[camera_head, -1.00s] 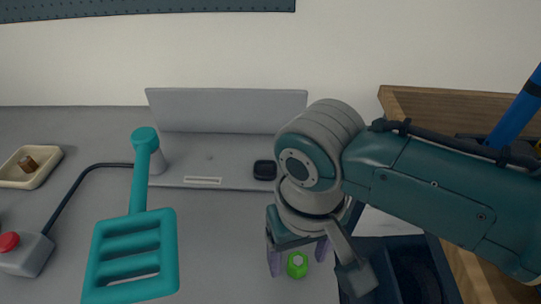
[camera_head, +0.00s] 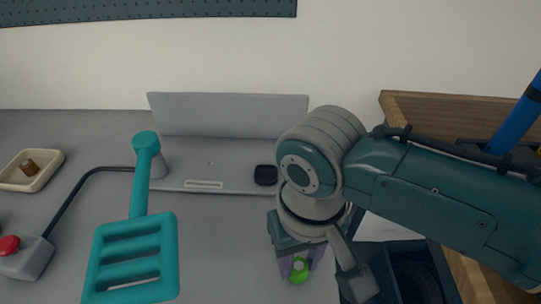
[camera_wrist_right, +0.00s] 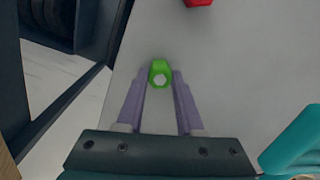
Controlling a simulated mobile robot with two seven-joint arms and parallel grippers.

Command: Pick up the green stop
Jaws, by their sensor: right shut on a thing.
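The green stop (camera_head: 299,271) is a small bright green piece with a pale hexagonal face on its end. It is at the bottom centre of the head view, over the grey table. My right gripper (camera_head: 300,262) has its purple fingers on either side of it and is shut on it. In the right wrist view the green stop (camera_wrist_right: 160,74) sits between the tips of the two purple fingers (camera_wrist_right: 160,88). I cannot tell whether it still touches the table. My left gripper is not in view.
A teal slotted spatula-like piece (camera_head: 133,262) stands at the left. A grey box with a red button (camera_head: 28,257), a cream tray (camera_head: 14,178) and a dark bin (camera_head: 428,262) lie around. A red piece (camera_wrist_right: 198,2) shows in the right wrist view. A wooden box (camera_head: 392,104) is at the right.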

